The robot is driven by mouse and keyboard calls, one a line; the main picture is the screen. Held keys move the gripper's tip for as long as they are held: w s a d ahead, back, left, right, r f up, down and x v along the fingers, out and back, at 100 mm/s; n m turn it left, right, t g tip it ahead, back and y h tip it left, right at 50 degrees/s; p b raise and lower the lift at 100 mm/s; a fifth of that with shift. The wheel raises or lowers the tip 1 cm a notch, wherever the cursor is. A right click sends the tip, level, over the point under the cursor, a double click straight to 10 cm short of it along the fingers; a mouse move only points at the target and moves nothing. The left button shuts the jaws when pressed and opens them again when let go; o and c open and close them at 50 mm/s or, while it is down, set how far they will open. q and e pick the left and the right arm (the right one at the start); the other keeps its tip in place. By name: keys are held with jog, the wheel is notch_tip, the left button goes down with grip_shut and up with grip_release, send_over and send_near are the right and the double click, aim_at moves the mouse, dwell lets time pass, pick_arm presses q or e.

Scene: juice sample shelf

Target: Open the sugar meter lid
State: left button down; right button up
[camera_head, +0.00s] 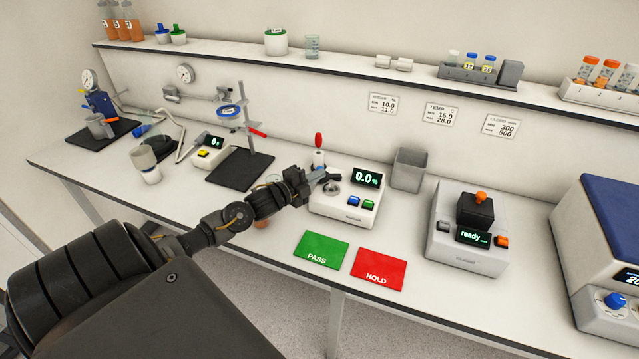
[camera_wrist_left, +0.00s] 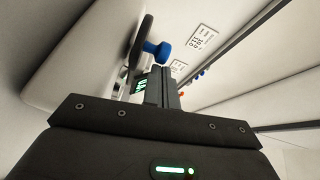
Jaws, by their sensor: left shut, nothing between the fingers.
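The sugar meter (camera_head: 345,210) is a white box with a green "0.0 %" display (camera_head: 367,177), a blue button and a green button. A round silver spot shows on its top beside the display. My left gripper (camera_head: 328,178) is over the meter's back left part, shut and empty. In the left wrist view, the shut fingers (camera_wrist_left: 162,88) point toward a dark lid (camera_wrist_left: 136,42) seen nearly edge-on, with a blue knob (camera_wrist_left: 157,50) on its face. The lid looks raised and tilted. Whether the fingers touch it cannot be told. My right gripper is not in view.
A green PASS mat (camera_head: 320,249) and a red HOLD mat (camera_head: 379,268) lie in front of the meter. A grey bin (camera_head: 408,168) stands to its right. A red-topped item (camera_head: 318,142) stands close behind the gripper, and a stand (camera_head: 245,140) is to the left.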

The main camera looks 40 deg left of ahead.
pick_arm(q)
jog(key=shift+a+f+h, duration=0.15)
jog(key=shift+h, duration=0.35)
jog(key=shift+m, duration=0.3)
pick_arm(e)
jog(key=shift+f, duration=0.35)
pick_arm(q)
jog(key=shift+r, duration=0.2)
